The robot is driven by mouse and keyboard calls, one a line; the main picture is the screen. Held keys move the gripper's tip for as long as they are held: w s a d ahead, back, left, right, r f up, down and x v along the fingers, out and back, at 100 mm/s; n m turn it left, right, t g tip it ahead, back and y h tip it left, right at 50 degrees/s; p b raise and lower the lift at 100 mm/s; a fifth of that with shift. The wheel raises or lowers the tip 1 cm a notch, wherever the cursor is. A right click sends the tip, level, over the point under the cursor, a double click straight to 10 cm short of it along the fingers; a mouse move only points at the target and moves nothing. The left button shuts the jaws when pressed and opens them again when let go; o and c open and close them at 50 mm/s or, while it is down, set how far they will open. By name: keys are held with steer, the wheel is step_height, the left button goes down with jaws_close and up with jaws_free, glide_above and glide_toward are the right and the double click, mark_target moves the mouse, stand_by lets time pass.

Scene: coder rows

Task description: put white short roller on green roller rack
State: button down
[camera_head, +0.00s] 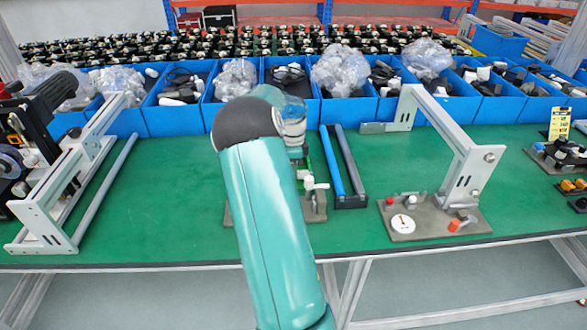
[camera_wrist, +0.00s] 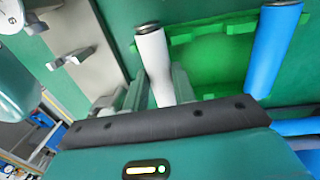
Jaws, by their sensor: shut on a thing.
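The white short roller (camera_wrist: 153,58) is between the two fingers of my gripper (camera_wrist: 160,88) in the wrist view, and the fingers are shut on it. Its dark-capped end points to the top of the picture. The green roller rack (camera_wrist: 212,55) lies just right of and behind the roller. The roller's upper part overlaps the rack's left edge in the picture; I cannot tell whether they touch. A longer blue roller (camera_wrist: 272,48) lies across the right side of the rack. In the head view my arm hides the gripper and the white roller.
The green table (camera_head: 235,235) carries a metal frame fixture (camera_head: 445,165) at right and another (camera_head: 85,175) at left. A blue bar in a dark holder (camera_head: 348,203) lies right of my arm. Blue bins (camera_head: 180,122) line the back. The table front between holder and right fixture is clear.

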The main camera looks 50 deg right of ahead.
steer(key=shift+f, duration=0.2)
stand_by(0.5)
steer(key=c, duration=1.1)
jaws_free()
steer(key=shift+o, duration=0.2)
step_height(320, 180, up, 14)
steer(key=d, duration=0.1)
steer(key=shift+w+f, duration=0.15)
steer(key=shift+w, duration=0.3)
